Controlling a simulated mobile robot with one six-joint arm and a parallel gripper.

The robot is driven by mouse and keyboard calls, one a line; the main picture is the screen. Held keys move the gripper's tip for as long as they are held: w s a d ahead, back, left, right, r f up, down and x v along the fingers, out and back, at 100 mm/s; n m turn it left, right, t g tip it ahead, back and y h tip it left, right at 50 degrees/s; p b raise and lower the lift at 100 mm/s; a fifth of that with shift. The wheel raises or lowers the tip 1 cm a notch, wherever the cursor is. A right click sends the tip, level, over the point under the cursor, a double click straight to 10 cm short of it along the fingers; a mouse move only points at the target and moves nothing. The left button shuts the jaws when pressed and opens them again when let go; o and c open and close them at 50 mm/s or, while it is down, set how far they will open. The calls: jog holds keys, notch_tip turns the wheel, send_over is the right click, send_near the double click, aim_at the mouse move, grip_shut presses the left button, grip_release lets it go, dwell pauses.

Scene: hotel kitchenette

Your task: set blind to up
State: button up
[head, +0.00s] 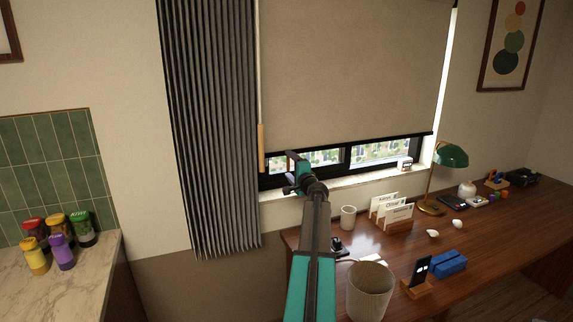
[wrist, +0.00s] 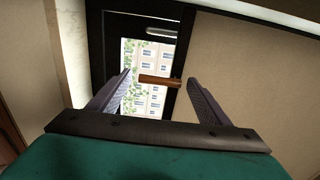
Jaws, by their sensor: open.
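The blind (head: 350,70) is a tan roller sheet that covers most of the window, with its dark bottom edge a little above the sill. A light wooden pull (head: 261,148) hangs on a cord at the blind's left side. My gripper (head: 291,163) is just right of the pull in the head view, near the blind's lower left corner. In the wrist view my open gripper (wrist: 163,85) has the wooden pull (wrist: 160,80) showing between its fingertips. Neither finger clearly touches it, and the depth is hard to tell. The blind (wrist: 255,65) fills the right side there.
A grey curtain (head: 210,130) hangs close to the left of the pull. The window sill (head: 345,183) is below the blind.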

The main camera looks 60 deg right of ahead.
jog(key=shift+x, duration=1.15)
